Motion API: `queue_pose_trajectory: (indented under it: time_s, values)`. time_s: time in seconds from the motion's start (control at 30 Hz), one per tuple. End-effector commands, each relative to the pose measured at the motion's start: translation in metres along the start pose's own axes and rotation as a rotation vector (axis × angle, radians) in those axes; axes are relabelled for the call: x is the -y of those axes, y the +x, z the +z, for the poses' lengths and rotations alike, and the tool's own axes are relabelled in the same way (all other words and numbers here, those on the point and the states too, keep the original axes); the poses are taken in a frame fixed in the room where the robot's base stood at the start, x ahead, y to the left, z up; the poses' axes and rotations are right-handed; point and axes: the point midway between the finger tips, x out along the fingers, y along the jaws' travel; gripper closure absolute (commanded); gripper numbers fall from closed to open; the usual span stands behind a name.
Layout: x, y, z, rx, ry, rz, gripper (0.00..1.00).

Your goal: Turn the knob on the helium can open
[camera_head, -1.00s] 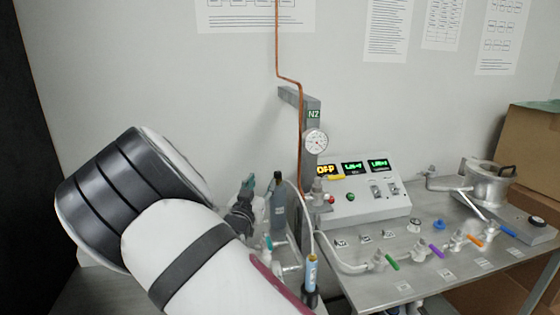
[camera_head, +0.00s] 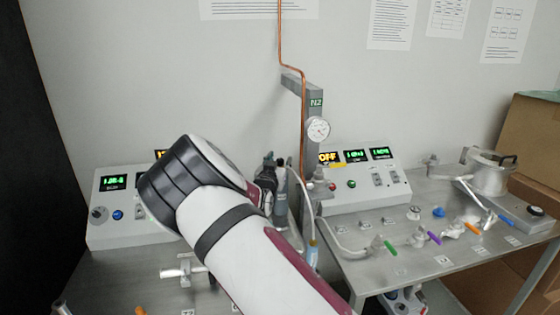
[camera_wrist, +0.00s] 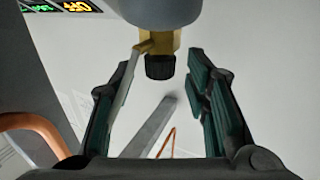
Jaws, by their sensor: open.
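The helium can shows in the wrist view as a grey rounded body (camera_wrist: 165,12) at the top edge, with a brass valve (camera_wrist: 158,42) and a black ridged knob (camera_wrist: 160,67). My gripper (camera_wrist: 166,75) is open, with one green-padded finger on each side of the knob. I see a gap on both sides, and the left finger is near the brass side outlet. In the head view my gripper (camera_head: 268,178) is at the top of the grey can (camera_head: 281,212), left of the copper pipe. My arm and gripper hide part of the can and its knob there.
A gauge post marked N2 (camera_head: 316,104) and a copper pipe (camera_head: 303,110) stand just right of the can. A control box (camera_head: 366,190) and several coloured valve handles are on the right bench (camera_head: 370,270). Another control box (camera_head: 115,225) stands behind my arm at left.

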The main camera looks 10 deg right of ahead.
Motion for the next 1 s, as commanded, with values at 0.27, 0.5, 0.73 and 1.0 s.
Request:
queue_pose_trajectory:
  time_s: [0.27, 0.5, 0.73, 1.0]
  values:
    - [0.0, 0.015, 0.0, 0.0, 0.0, -0.001, 0.57]
    - [0.0, 0.015, 0.0, 0.001, 0.0, -0.001, 0.62]
    - [0.0, 0.015, 0.0, 0.001, -0.001, -0.001, 1.0]
    - [0.001, 0.016, 0.002, 0.0, 0.0, 0.016, 1.0]
